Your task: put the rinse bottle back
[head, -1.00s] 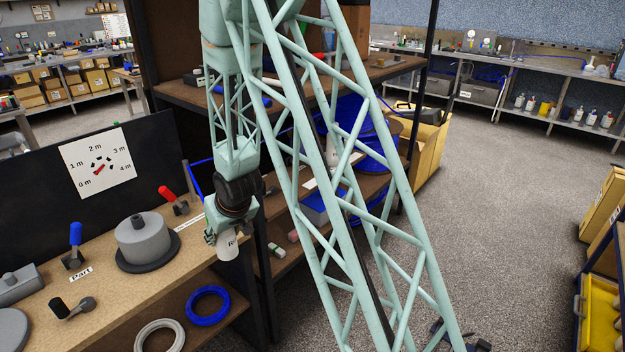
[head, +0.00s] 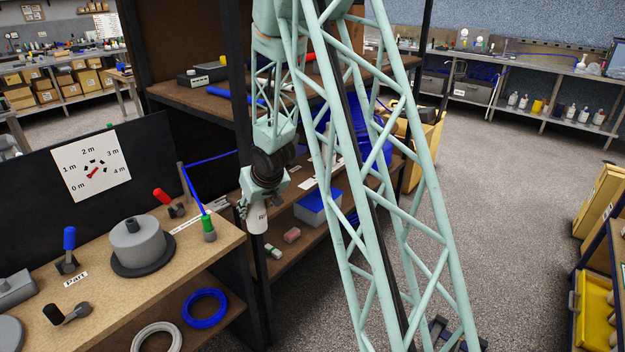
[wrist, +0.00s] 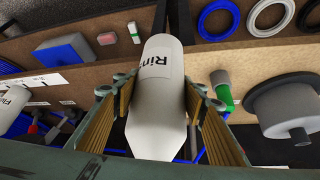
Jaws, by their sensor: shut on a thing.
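The rinse bottle (head: 257,219) is white with black lettering and hangs in my gripper (head: 256,203). It is in front of the shelf unit, just right of the bench end. In the wrist view the rinse bottle (wrist: 157,105) sits between both fingers, its label partly readable as "Rin". My gripper (wrist: 160,110) is shut on it. Another white bottle (wrist: 12,108) with a label starting "Fl" shows at the left edge of the wrist view, by white label strips on a shelf (wrist: 75,93).
A blue bin (head: 318,208), a pink block (head: 292,235) and a green-and-white piece (head: 273,251) lie on the lower shelves. The green-ended fitting (head: 208,230) with blue tubing stands at the bench corner, left of my gripper. A dark shelf post is close beside the gripper.

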